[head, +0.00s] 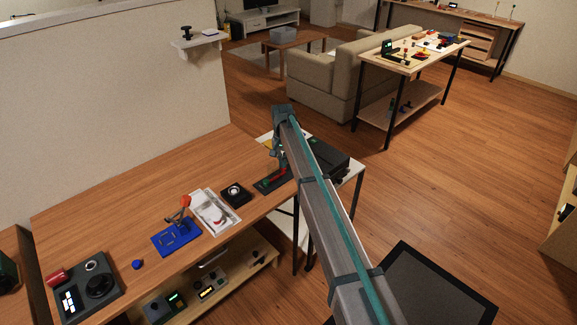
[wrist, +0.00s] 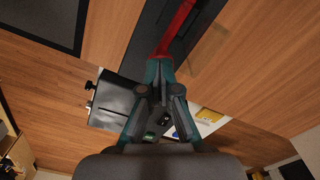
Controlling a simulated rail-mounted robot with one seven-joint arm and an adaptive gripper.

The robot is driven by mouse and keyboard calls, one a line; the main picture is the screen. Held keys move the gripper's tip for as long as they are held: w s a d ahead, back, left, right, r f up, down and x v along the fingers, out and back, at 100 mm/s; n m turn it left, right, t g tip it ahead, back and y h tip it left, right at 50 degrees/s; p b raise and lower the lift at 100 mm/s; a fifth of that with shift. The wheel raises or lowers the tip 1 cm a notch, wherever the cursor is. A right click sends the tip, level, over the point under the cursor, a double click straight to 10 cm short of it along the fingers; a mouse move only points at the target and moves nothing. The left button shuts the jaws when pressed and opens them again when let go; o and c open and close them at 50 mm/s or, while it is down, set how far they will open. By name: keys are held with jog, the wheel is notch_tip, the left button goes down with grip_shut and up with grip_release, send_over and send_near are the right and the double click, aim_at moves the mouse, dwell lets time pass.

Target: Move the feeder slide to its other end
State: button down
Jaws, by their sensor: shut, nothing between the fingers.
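In the head view, a dark unit with a red part (head: 277,177) lies near the table's right end; I take it as the feeder slide, but no label is readable. A small green mark shows on its left side. My gripper (head: 279,168) points down over it. In the wrist view, the red bar (wrist: 179,24) runs along the dark panel (wrist: 146,45) from the top edge to my fingertips (wrist: 160,68). My gripper is shut and holds nothing. Its tips are at the bar's near end; I cannot tell whether they touch it. My arm hides part of the unit in the head view.
Left of the unit stand a black box with a round dial (head: 235,194), a white tray (head: 214,212) and a blue base with an orange-topped lever (head: 177,237). A black box (head: 328,158) stands to the right on a white-topped stand. The table's back left is clear.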

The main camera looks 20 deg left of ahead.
jog(key=shift+s+d, duration=0.1)
jog(key=shift+r+p, duration=1.35)
jog(key=shift+r, duration=2.1)
